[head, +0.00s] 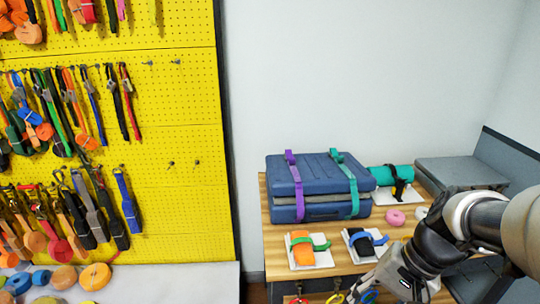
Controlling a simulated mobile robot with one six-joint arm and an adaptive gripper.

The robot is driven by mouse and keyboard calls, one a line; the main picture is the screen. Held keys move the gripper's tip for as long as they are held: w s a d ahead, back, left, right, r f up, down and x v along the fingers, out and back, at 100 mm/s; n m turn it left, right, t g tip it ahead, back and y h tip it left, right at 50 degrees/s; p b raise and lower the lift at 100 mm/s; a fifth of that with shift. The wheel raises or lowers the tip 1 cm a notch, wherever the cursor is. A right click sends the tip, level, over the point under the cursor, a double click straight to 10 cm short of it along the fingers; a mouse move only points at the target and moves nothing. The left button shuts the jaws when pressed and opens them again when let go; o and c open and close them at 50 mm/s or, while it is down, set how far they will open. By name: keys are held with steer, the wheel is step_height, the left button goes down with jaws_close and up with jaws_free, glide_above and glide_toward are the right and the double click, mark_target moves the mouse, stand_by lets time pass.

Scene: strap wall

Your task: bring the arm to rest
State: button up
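My arm (485,218) reaches in from the right edge. My gripper (390,280) is low at the right, in front of the wooden table (285,262). Its fingers are not clear at the bottom of the picture, so I cannot tell whether it is open or shut. No held thing can be made out.
A blue suitcase (315,185) with purple and green straps lies on the table. An orange item (302,250) and a black item (365,243) on white pads are near my gripper. A teal roll (390,176) and pink ring (396,217) lie behind. A yellow pegboard (180,120) with straps stands left.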

steer(key=s+a+r+n+t+h, duration=0.3)
steer(key=s+r+n+t+h, duration=0.1)
steer(key=s+r+n, duration=0.2)
steer(key=shift+s+a+n+t, duration=0.3)
steer(key=shift+s+a+n, duration=0.15)
steer(key=shift+s, duration=0.95)
steer(key=shift+d, duration=0.15)
